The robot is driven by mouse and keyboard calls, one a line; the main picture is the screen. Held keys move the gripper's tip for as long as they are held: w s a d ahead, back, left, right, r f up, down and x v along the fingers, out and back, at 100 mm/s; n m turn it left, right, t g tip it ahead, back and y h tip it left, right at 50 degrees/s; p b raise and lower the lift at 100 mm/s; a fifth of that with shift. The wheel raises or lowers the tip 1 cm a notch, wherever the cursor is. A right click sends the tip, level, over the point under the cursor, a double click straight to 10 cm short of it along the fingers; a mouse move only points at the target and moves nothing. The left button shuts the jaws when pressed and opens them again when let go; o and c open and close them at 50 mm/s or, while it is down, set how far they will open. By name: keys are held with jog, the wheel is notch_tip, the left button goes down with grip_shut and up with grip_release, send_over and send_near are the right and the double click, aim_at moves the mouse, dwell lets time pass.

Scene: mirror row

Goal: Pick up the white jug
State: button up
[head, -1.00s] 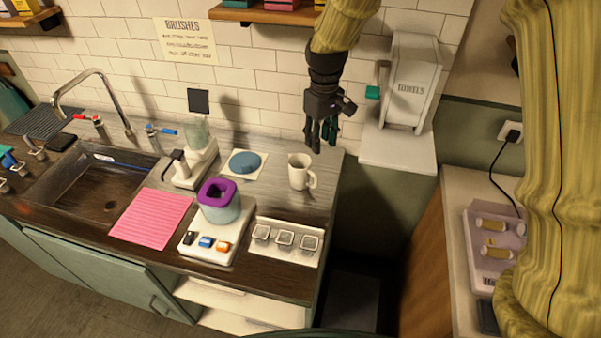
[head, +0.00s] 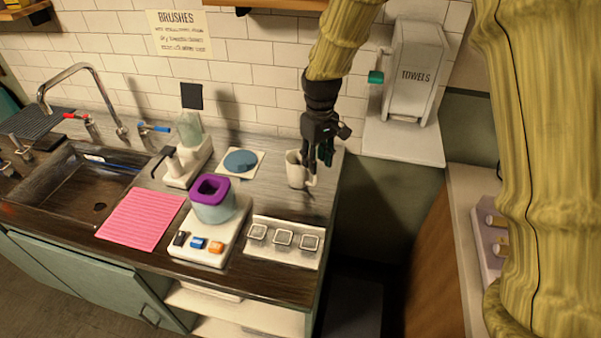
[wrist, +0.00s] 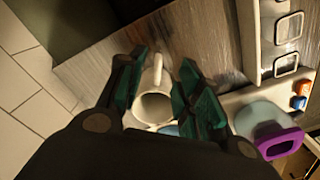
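The white jug (head: 294,170) stands upright on the counter near its right end, its handle to the right. My gripper (head: 318,166) is over the jug's right side in the head view and hides part of it. In the wrist view the jug (wrist: 153,103) shows between the two green fingers of my gripper (wrist: 163,98), with its handle (wrist: 160,68) pointing up the picture. The fingers are apart, and I see no grip on the jug. Whether a finger touches it I cannot tell.
A blue disc (head: 240,161) on a white square lies left of the jug. A blender-like cup with a purple rim (head: 212,203) and a panel with three square frames (head: 284,241) are nearer the front. A towel dispenser (head: 413,73) stands at the right.

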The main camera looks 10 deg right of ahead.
aim_at(315, 177)
jog(key=shift+w+a+f+p, duration=0.15)
jog(key=shift+f+p, duration=0.5)
jog(key=shift+f, duration=1.3)
jog(key=shift+w+f+p, duration=0.15)
jog(key=shift+f+p, duration=0.45)
jog(key=shift+f, duration=1.3)
grip_shut()
